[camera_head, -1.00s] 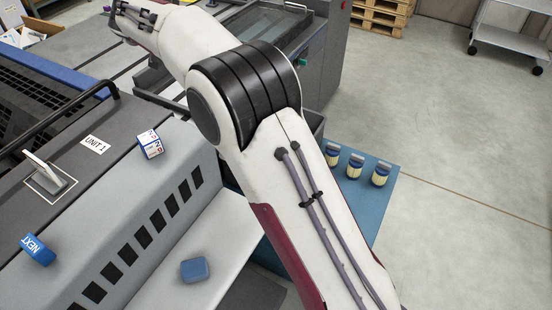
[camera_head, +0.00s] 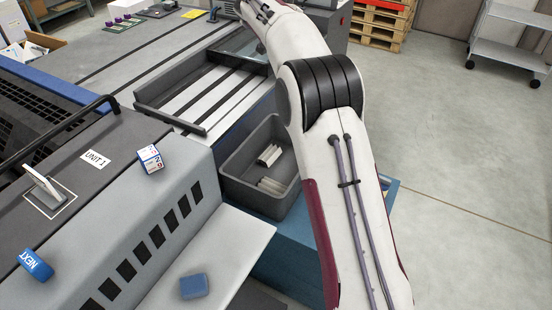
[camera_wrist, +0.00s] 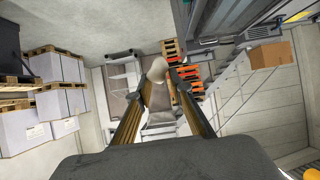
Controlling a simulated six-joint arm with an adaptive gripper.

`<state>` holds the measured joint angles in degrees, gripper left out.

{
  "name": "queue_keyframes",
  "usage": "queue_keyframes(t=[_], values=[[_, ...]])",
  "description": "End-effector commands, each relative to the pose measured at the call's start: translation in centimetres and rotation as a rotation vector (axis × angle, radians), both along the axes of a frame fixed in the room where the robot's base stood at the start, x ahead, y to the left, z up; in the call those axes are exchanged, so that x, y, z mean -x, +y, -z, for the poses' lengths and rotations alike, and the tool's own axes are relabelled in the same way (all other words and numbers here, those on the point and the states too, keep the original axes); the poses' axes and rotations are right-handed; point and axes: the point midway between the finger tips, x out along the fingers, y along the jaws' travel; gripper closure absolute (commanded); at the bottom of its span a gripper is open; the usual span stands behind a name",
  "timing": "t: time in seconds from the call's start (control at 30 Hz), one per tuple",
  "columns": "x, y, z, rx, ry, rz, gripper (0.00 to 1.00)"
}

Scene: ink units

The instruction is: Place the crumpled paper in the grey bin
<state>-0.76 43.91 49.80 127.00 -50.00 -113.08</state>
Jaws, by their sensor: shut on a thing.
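In the wrist view, my gripper (camera_wrist: 159,88) is shut on a small pale lump, the crumpled paper (camera_wrist: 157,70), which shows between and just beyond the fingertips. In the head view, my arm reaches to the top edge, and the fingertips and the held paper cannot be made out. The grey bin (camera_head: 246,152) stands open on a blue surface left of my arm. Pale paper pieces (camera_head: 270,155) lie inside it. My gripper is beyond the bin, toward the top of the head view.
The press housing (camera_head: 140,215) is at left, with a numbered cube (camera_head: 150,158), a blue NEXT block (camera_head: 36,265) and a blue block (camera_head: 194,286). Open floor (camera_head: 470,150) is at right.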

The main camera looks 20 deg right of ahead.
Motion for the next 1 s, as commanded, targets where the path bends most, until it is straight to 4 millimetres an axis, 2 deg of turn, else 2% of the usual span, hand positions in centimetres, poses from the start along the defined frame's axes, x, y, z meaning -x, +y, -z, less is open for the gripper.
queue_keyframes(t=[0.03, 0.17, 0.47, 0.67, 1.0], values=[[0.1, -1.0, 0.0, 0.0, -0.001, 0.011, 0.87], [0.3, -3.0, 0.0, 0.001, -0.001, 0.03, 0.87], [0.3, -2.9, 2.9, 0.002, 0.002, 0.029, 0.87], [0.3, -2.9, 6.4, 0.002, 0.004, 0.028, 0.87], [0.4, -2.9, 15.6, 0.002, 0.006, 0.028, 0.87]])
